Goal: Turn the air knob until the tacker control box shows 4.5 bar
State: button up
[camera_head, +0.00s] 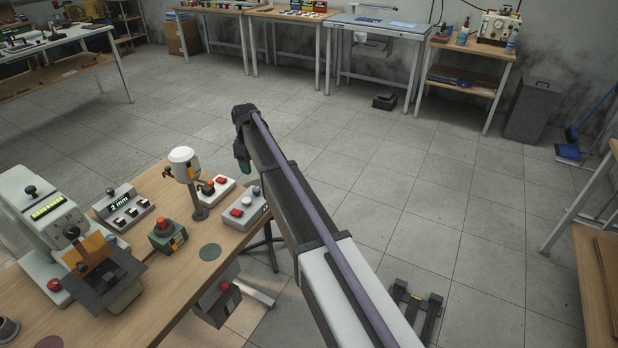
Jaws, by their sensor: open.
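A pale machine (22,196) stands at the left of the wooden bench, with a small lit yellow-green display (47,207) whose reading is too small to make out. A black round knob (72,232) sits on its front face, with small marks beside it. A grey box (128,208) to its right has a dark display reading "2 mm" and several switches below. I cannot tell for sure which of these is the tacker control box or the air knob. My gripper (243,160) hangs at the arm's far end, beyond the bench, small and dark; it is open and touches nothing.
A white-capped post (185,166) stands near the bench's far edge. Beside it are button boxes (243,209) and a green-based red button (164,228). A red-knobbed box (217,303) hangs below the bench edge. Open tiled floor (440,190) lies to the right.

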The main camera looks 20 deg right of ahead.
aim_at(256, 188)
jog(key=f+b, duration=1.1)
jog(key=shift+w+d, duration=0.15)
jog(key=shift+w, duration=0.05)
jog(key=shift+r, duration=0.1)
jog(key=c, duration=0.9)
